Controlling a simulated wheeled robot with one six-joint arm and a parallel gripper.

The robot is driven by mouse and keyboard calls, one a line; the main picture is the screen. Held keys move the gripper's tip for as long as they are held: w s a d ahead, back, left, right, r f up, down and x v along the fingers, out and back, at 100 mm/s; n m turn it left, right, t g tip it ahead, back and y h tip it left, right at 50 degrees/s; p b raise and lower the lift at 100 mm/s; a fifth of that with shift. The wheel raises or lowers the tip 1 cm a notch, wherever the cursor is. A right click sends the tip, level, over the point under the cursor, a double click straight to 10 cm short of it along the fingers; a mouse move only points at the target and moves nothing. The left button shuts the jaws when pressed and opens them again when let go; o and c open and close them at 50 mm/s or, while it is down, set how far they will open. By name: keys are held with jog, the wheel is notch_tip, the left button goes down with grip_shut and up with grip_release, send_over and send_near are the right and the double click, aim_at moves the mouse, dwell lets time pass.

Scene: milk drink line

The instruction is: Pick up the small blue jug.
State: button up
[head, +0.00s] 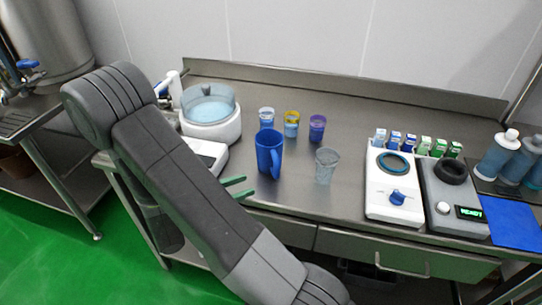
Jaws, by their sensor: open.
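The small blue jug (265,153) stands upright on the steel counter near its front edge, with its handle at the lower right in the head view. My gripper (240,188) shows only as two green fingertips beside my arm. They are apart, point right and have nothing between them. They are left of and below the jug in the picture, not touching it. The rest of my gripper is hidden behind my arm.
A clear cup (326,166) stands right of the jug. Three small cups, white-blue (266,118), yellow-rimmed (292,124) and purple (317,128), stand behind. A round white machine (212,128) is at left. A white device (392,212) and grey READY device (455,226) stand right.

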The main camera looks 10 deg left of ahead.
aim_at(274, 175)
jog(key=p+x, duration=0.1)
jog(key=x, duration=0.6)
jog(key=shift+w+d+r, duration=0.1)
jog(key=shift+w+d, duration=0.05)
jog(key=shift+d, duration=0.2)
jog(key=w+d, duration=0.1)
jog(key=w+d+r+p, duration=0.1)
jog(key=d, duration=0.1)
jog(key=shift+w, duration=0.35)
jog(key=shift+w+d, duration=0.4)
jog(key=shift+d, duration=0.05)
grip_shut()
